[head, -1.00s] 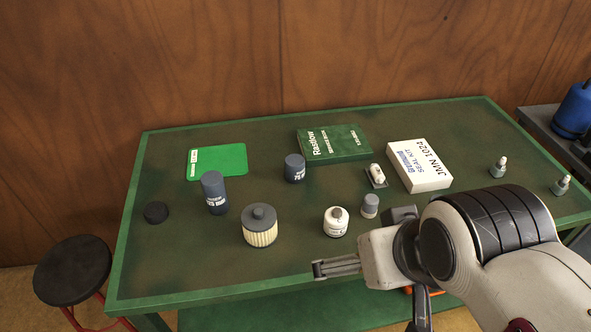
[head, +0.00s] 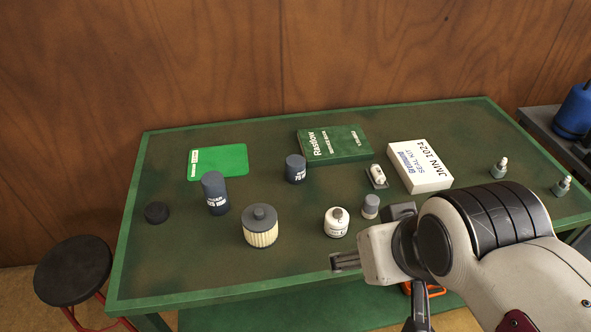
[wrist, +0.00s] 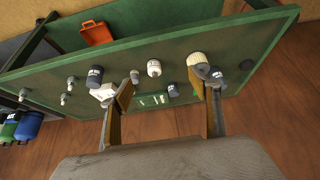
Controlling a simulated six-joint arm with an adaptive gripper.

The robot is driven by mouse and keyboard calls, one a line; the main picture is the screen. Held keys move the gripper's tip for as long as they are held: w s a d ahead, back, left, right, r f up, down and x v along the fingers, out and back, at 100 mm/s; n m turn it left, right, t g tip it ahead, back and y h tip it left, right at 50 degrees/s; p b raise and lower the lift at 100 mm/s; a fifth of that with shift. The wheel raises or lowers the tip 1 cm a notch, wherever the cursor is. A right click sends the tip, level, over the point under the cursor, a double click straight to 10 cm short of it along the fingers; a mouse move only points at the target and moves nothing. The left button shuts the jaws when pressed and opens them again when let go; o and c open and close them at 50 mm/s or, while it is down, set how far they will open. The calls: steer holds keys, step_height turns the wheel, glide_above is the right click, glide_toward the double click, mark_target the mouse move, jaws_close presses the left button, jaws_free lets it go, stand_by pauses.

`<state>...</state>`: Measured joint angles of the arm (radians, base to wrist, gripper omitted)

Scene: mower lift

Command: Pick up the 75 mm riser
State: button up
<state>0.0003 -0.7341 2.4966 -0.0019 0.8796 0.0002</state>
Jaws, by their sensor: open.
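The 75 mm riser (head: 295,169) is a short dark blue-grey cylinder with a white "75" label. It stands upright near the middle of the green bench (head: 160,281), in front of the green book. In the wrist view it appears to be the dark cylinder (wrist: 173,90) between the fingers. A taller similar riser (head: 214,193) stands to its left. My gripper (head: 334,262) is open and empty above the bench's front edge, in front of the riser and to its right. Its spread fingers show in the wrist view (wrist: 166,90).
A small grey-capped container (head: 370,207) and white box (head: 420,166) are rightward. Another dark cylinder (wrist: 95,76) shows in the wrist view. A black puck (head: 157,212) is far left.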

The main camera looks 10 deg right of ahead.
steer(key=w+f+t, duration=0.1)
steer(key=w+t, duration=0.1)
steer(key=w, duration=1.3)
steer(key=n+t, duration=0.1)
steer(key=t, duration=0.2)
glide_above(297, 175)
steer(key=s+d, duration=0.2)
steer(key=s, duration=0.7)
step_height(297, 175, down, 13)
steer(key=w+f, duration=0.1)
steer(key=f, duration=0.2)
steer(key=w+f+t+y, duration=0.1)
steer(key=w+f, duration=0.1)
steer(key=f, duration=0.1)
steer(key=w+a+f+t, duration=0.1)
steer(key=f, duration=0.2)
steer(key=shift+w+f+n+y, duration=0.15)
steer(key=shift+f+n+y, duration=0.15)
steer(key=shift+w+a+f+t, duration=0.1)
steer(key=shift+a+f+t, duration=0.15)
steer(key=shift+f, duration=0.5)
steer(key=shift+w, duration=0.15)
steer(key=shift+x, duration=1.2)
steer(key=shift+d, duration=0.1)
